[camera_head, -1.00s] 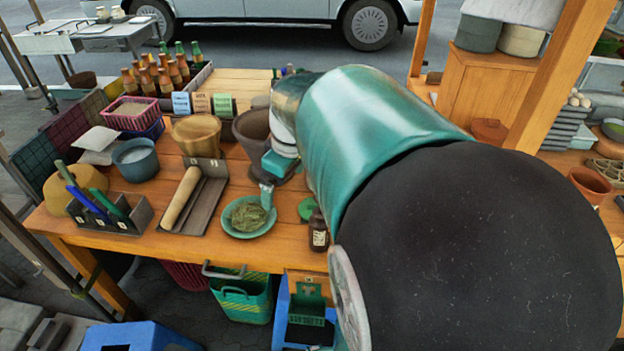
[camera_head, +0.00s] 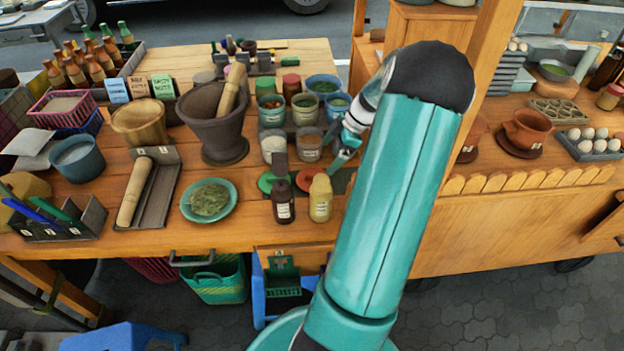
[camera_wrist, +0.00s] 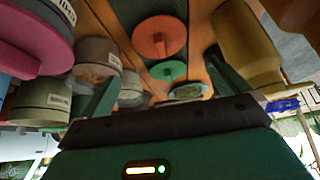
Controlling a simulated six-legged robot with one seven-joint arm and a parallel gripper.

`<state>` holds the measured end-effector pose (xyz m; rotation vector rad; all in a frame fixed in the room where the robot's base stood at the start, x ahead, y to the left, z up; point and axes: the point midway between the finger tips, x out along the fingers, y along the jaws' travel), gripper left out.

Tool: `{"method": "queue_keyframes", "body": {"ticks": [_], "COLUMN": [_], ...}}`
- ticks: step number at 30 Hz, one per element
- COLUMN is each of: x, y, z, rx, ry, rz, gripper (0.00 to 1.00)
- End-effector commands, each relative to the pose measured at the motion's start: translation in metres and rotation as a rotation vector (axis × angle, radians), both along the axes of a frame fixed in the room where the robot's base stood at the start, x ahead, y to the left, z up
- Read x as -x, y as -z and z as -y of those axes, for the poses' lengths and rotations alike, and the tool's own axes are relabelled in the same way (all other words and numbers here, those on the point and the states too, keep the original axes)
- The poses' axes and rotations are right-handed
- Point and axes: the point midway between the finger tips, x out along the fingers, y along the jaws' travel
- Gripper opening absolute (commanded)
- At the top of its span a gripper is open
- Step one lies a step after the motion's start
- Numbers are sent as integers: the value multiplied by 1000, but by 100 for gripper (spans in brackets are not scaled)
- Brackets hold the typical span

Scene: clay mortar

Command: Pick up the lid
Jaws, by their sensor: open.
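Two flat round lids lie on the table near its front edge. The red lid (camera_head: 307,180) is partly hidden behind the yellow bottle (camera_head: 320,198); the green lid (camera_head: 267,182) is to its left, behind the dark bottle (camera_head: 283,203). In the wrist view the red lid (camera_wrist: 160,37) is the nearer and larger, with the green lid (camera_wrist: 168,70) beyond it. My gripper (camera_head: 340,158) is open and empty, just right of and above the red lid, apart from it. Its spread fingers (camera_wrist: 165,88) show in the wrist view.
Several lidded or filled jars (camera_head: 308,143) stand close behind the lids. In the wrist view the yellow bottle (camera_wrist: 245,45) is close beside one finger. A mortar with a pestle (camera_head: 215,120) and a plate of herbs (camera_head: 208,201) are to the left.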

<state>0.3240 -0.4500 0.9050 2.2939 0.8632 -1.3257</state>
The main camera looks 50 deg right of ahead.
Motion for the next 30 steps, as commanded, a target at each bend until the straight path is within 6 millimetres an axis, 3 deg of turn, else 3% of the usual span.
{"method": "queue_keyframes", "body": {"ticks": [6, 14, 21, 30], "x": [-18, -27, -39, -40], "y": [35, 53, 84, 88], "z": [-15, -22, -35, -36], "rx": [-3, -1, -2, 1], "ry": [-3, -2, -3, 0], "rz": [-1, -1, -2, -2], "gripper": [100, 100, 100, 100]}}
